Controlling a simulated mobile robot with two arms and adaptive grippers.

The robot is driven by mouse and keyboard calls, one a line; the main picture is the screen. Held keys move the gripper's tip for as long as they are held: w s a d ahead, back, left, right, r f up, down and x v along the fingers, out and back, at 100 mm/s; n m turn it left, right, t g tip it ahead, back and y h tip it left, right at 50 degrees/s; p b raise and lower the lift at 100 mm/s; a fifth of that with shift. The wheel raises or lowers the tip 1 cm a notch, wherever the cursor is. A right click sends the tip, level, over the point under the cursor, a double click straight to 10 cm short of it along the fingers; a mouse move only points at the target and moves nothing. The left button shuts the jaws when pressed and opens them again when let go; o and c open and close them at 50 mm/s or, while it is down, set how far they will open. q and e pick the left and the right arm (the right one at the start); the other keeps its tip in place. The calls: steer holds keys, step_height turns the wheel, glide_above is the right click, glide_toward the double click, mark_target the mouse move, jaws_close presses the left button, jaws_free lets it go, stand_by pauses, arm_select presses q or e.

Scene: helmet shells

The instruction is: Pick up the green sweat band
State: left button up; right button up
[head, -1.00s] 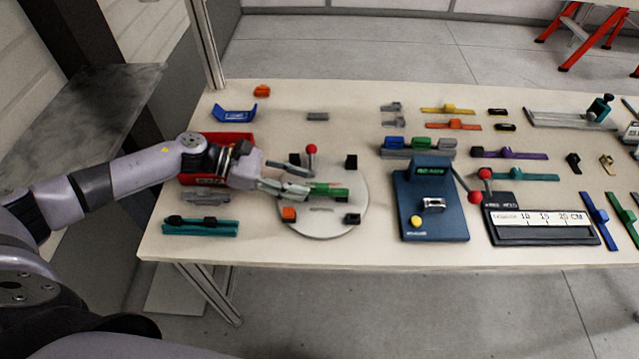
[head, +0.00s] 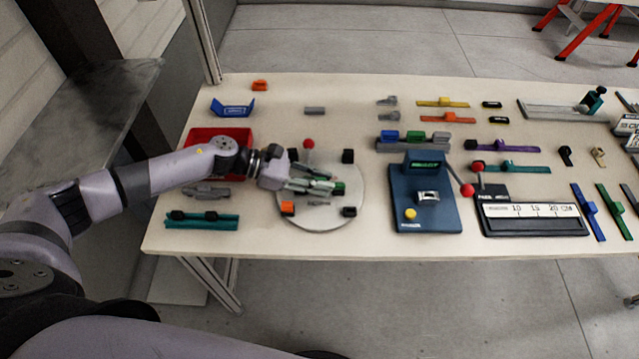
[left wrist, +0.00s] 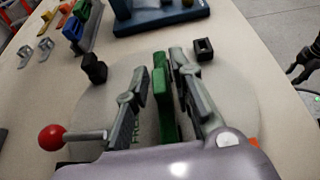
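The green sweat band (left wrist: 163,95) stands on edge on the round grey plate (left wrist: 232,100), between the two fingers of my left gripper (left wrist: 162,88) in the left wrist view. The fingers are open, with a gap on each side of the band. Dark lettering shows beside the band, partly hidden by a finger. In the head view my left gripper (head: 315,184) reaches over the plate from the left and hides much of the band (head: 338,188). A dark jointed shape (left wrist: 304,65) at the right edge of the wrist view may be my right gripper; its state is unclear.
Around the plate's edge stand black blocks (head: 348,156), an orange block (head: 288,208) and a red-knobbed lever (head: 308,144). A red bin (head: 200,136) is behind my left arm. A blue device (head: 425,200) stands to the right. Another green strip (head: 613,210) lies far right.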

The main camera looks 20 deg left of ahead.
arm_select(q)
jaws_close()
steer(key=shift+r, duration=0.1)
